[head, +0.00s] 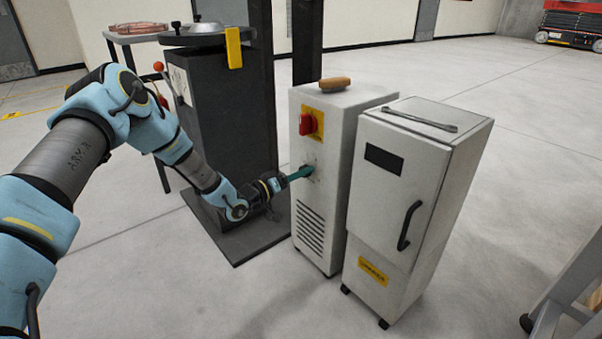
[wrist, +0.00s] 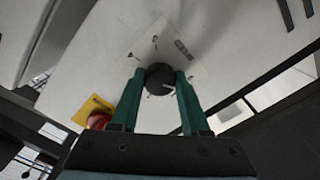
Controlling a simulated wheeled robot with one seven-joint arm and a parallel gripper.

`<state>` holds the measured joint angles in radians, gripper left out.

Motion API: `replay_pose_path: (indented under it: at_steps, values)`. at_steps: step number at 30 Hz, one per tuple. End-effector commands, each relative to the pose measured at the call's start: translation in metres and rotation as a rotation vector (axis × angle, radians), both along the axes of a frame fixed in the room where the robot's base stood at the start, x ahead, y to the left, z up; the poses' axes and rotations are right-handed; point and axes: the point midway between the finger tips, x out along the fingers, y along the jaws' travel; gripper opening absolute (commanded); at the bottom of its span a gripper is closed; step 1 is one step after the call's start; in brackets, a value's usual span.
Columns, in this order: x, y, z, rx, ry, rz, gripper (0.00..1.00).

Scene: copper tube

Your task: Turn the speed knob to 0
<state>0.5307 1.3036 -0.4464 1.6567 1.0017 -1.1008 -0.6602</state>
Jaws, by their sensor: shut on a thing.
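The speed knob (wrist: 159,78) is a round black knob with a pale pointer line, on a light scale plate (wrist: 146,48) on the front of the white cabinet (head: 338,120). In the wrist view my gripper (wrist: 160,82) has its two green fingers on either side of the knob, shut on it. The scale markings are too small to read. In the head view my gripper (head: 306,171) reaches the cabinet front below the red switch, and its fingers hide the knob.
A red switch on a yellow plate (head: 311,122) sits just above the knob; it also shows in the wrist view (wrist: 98,120). A wooden-handled item (head: 335,84) lies on the cabinet top. A second white cabinet (head: 408,205) stands right. A dark machine column (head: 225,115) stands close behind my arm.

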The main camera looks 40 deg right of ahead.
Motion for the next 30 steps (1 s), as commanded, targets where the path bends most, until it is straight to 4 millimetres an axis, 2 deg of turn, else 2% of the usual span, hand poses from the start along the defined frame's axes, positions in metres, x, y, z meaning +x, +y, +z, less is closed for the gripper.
replay_pose_path:
  at_steps: [6, 21, 22, 30]
  values:
    - [-0.0002, 0.0009, -0.0014, 0.006, 0.061, 0.0, 0.0]
    - [-0.0004, 0.0009, -0.0017, 0.008, 0.078, -0.001, 0.0]
    - [-0.0004, 0.0009, -0.0017, 0.008, 0.078, -0.001, 0.48]
    - [-0.0001, 0.0004, -0.0008, 0.006, 0.076, 0.0, 0.76]
